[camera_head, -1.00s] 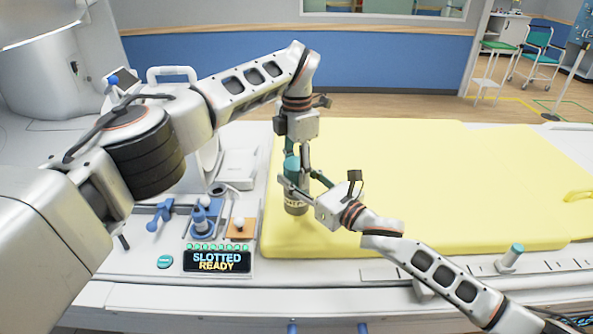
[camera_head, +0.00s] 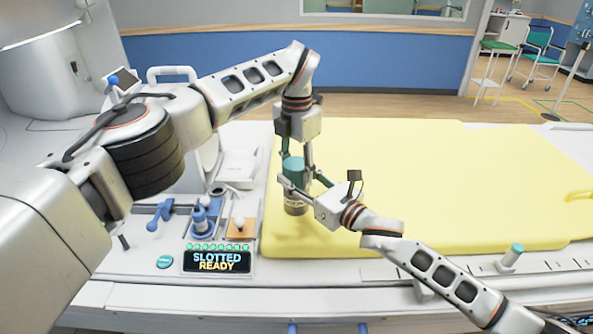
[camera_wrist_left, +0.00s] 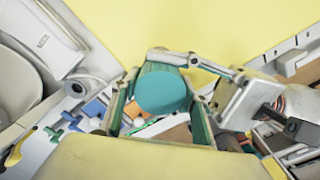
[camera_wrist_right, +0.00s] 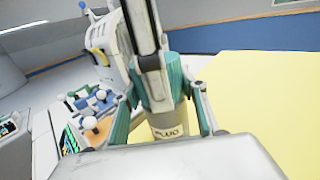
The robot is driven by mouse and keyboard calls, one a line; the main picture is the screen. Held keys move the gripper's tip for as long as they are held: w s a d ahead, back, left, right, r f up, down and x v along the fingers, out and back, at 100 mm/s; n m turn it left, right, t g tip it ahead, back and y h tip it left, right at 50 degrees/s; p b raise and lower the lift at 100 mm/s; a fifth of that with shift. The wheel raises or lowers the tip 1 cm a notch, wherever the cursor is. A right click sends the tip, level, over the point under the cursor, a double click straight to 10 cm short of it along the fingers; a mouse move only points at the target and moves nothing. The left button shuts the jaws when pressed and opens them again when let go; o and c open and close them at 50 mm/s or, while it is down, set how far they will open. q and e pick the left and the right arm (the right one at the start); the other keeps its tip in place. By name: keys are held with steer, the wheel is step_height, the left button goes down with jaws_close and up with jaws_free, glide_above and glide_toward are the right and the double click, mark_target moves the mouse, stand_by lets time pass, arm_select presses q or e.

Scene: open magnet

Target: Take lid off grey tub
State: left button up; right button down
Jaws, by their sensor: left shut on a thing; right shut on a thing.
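The grey tub (camera_head: 294,205) stands upright at the left edge of the yellow mattress, with a teal lid (camera_head: 293,164) on top. The lid shows as a teal disc in the left wrist view (camera_wrist_left: 163,93). My left gripper (camera_head: 295,162) points down from above and is shut on the lid. My right gripper (camera_head: 296,188) comes from the right and is shut around the tub body below the lid. In the right wrist view the tub's labelled side (camera_wrist_right: 169,132) shows between the fingers. The tub's far side is hidden.
The yellow mattress (camera_head: 420,190) lies to the right with free room.

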steer(key=shift+w+d+f, duration=0.1)
steer(key=shift+d, duration=0.05)
arm_select(q)
steer(key=o, duration=1.2)
steer(key=shift+o, duration=0.2)
steer(key=shift+r, duration=0.1)
